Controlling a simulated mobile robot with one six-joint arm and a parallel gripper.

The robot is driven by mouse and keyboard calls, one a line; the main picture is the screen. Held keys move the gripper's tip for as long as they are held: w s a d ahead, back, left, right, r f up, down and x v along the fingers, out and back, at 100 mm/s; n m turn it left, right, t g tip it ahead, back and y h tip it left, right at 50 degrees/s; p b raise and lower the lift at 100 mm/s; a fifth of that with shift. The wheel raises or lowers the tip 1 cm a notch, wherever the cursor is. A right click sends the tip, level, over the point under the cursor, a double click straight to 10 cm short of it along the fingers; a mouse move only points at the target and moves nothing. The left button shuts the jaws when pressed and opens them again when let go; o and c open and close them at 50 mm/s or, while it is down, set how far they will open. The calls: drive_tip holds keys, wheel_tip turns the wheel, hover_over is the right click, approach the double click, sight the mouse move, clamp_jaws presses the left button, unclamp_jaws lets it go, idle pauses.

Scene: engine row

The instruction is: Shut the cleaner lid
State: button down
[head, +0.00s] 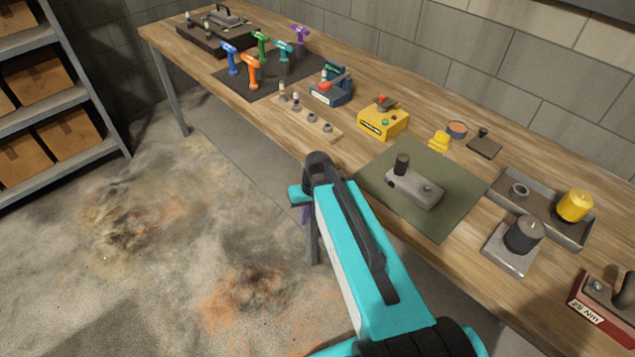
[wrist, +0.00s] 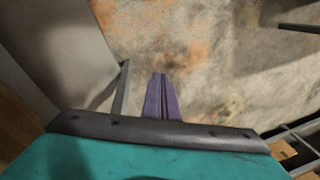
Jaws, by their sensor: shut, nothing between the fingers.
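No part is clearly marked as the cleaner lid. A yellow box (head: 382,122) with a label, a green button and a dark and red piece on top stands mid-bench. Left of it is a blue-grey box (head: 331,93) with a red part and an upright dark panel. I cannot tell which is the cleaner or how its lid stands. My gripper, with purple fingers (wrist: 162,98), is shut and empty, pointing down over the floor in front of the bench.
The wooden bench (head: 470,225) holds a green mat (head: 440,220) with a grey metal part, a wooden strip (head: 300,118) of small parts, several drills on a dark mat, and a grey tray (head: 560,232). A shelf (head: 60,105) with boxes stands left. The floor between is clear.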

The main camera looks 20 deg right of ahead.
drive_tip(key=s+a+f+g+b, duration=0.1)
drive_tip(key=s+f+b, duration=0.8)
drive_tip(key=f, duration=0.9)
drive_tip(key=s+a+f+g+h+b, duration=0.1)
drive_tip(key=s+f+b, duration=0.8)
drive_tip(key=f, duration=0.9)
drive_tip(key=s+f+g+h+b, duration=0.1)
drive_tip(key=s+f+g+b, duration=0.2)
drive_tip(key=s+f+b, duration=0.5)
wheel_tip(320, 180, down, 10)
drive_tip(key=b, duration=0.4)
drive_tip(key=shift+s+a+n+b, duration=0.4)
drive_tip(key=shift+w, duration=0.1)
